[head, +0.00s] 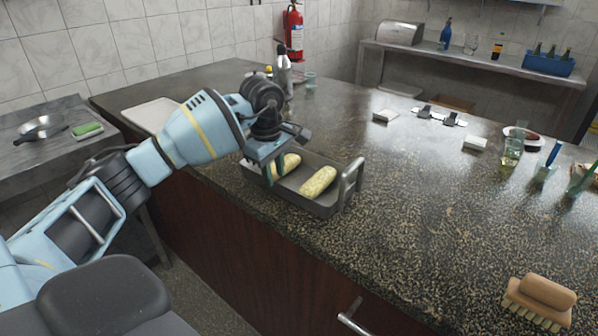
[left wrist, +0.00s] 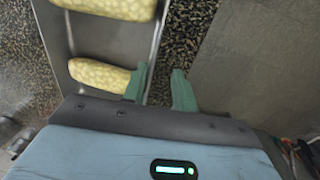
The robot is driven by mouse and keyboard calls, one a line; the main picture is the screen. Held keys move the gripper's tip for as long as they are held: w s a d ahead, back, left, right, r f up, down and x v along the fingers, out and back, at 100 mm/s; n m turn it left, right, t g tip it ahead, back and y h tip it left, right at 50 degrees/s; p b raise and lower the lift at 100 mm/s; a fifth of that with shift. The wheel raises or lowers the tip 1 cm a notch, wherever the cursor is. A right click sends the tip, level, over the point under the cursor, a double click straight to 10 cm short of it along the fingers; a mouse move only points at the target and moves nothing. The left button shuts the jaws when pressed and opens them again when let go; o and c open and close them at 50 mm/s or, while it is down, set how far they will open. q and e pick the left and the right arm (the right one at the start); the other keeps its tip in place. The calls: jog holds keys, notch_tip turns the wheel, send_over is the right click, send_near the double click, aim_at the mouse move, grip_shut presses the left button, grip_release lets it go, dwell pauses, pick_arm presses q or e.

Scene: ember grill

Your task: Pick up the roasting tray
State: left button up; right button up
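The grey metal roasting tray (head: 318,207) sits on the dark speckled counter near its front edge, with an upright handle (head: 352,183) at its right end. Two yellow, corn-like pieces (head: 318,181) lie in it; they also show in the left wrist view (left wrist: 98,76). My left gripper (head: 266,167) is at the tray's left end and hides that end. In the left wrist view its two green fingers (left wrist: 160,88) are apart, one over the tray's inside and one outside its wall (left wrist: 156,45). Speckled counter shows between them. My right gripper is out of view.
A pale board (head: 150,114) lies behind my left arm. Bottles (head: 284,75) and a glass stand at the back. A wooden brush (head: 541,298) lies at the front right, glasses (head: 512,150) farther right.

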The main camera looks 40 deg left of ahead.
aim_at(279, 190)
pick_arm(q)
jog(key=shift+w+f, duration=0.1)
jog(key=shift+f, duration=0.4)
jog(key=shift+w+f, duration=0.15)
jog(key=shift+f, duration=0.35)
jog(key=f, duration=0.2)
jog(key=w+f, duration=0.1)
jog(key=f, duration=0.1)
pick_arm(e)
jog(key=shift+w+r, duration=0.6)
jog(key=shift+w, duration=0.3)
pick_arm(q)
grip_shut()
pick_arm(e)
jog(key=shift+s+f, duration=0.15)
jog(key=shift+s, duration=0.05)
